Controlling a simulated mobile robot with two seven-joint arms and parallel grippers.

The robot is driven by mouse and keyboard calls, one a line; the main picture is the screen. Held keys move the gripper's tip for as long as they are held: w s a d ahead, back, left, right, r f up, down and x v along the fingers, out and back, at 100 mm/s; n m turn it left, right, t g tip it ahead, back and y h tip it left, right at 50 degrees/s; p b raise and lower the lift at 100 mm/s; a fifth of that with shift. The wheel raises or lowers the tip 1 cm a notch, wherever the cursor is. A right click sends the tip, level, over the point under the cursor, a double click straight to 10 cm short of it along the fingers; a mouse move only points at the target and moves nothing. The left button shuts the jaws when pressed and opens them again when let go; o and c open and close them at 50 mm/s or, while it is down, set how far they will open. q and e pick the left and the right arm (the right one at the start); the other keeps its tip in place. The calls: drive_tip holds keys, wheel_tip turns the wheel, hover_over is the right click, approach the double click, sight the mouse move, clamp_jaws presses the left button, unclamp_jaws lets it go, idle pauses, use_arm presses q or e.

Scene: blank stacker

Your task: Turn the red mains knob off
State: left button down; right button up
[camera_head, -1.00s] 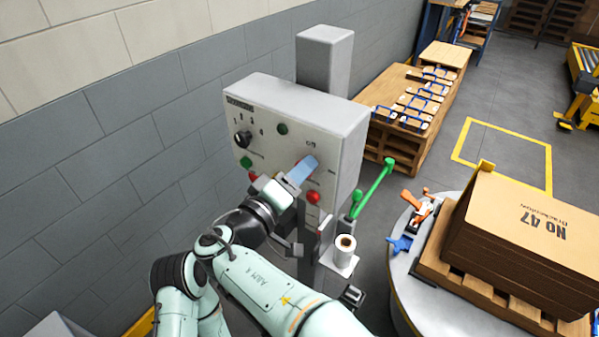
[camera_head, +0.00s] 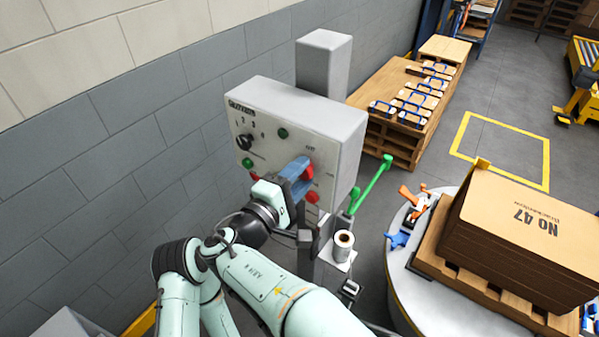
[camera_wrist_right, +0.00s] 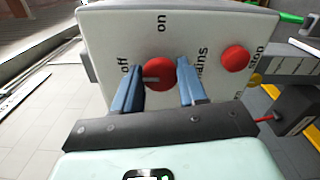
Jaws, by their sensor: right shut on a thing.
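The red mains knob (camera_head: 308,172) is on the front of the grey control box (camera_head: 345,150). In the right wrist view the knob (camera_wrist_right: 160,72) sits between the two blue fingers of my right gripper (camera_wrist_right: 158,88), which is shut on it. A grey pointer mark on the knob lies on its left side, towards the word "off" (camera_wrist_right: 124,66). The word "on" (camera_wrist_right: 161,22) is above the knob in that view, and "mains" is to its right, partly covered by a finger. My right gripper (camera_head: 297,178) also shows in the head view. My left gripper is out of view.
A red stop button (camera_wrist_right: 235,58) is close beside the right finger. A black selector knob (camera_head: 244,142) and green buttons are on the same panel. A wall stands left.

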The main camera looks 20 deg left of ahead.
idle(0.5)
drive_tip(key=o, duration=1.1)
drive_tip(key=shift+c, duration=0.2)
drive_tip(key=b+v, duration=0.1)
drive_tip(key=v, duration=1.2)
drive_tip(key=shift+s+b, duration=0.2)
drive_tip(key=shift+b, duration=0.2)
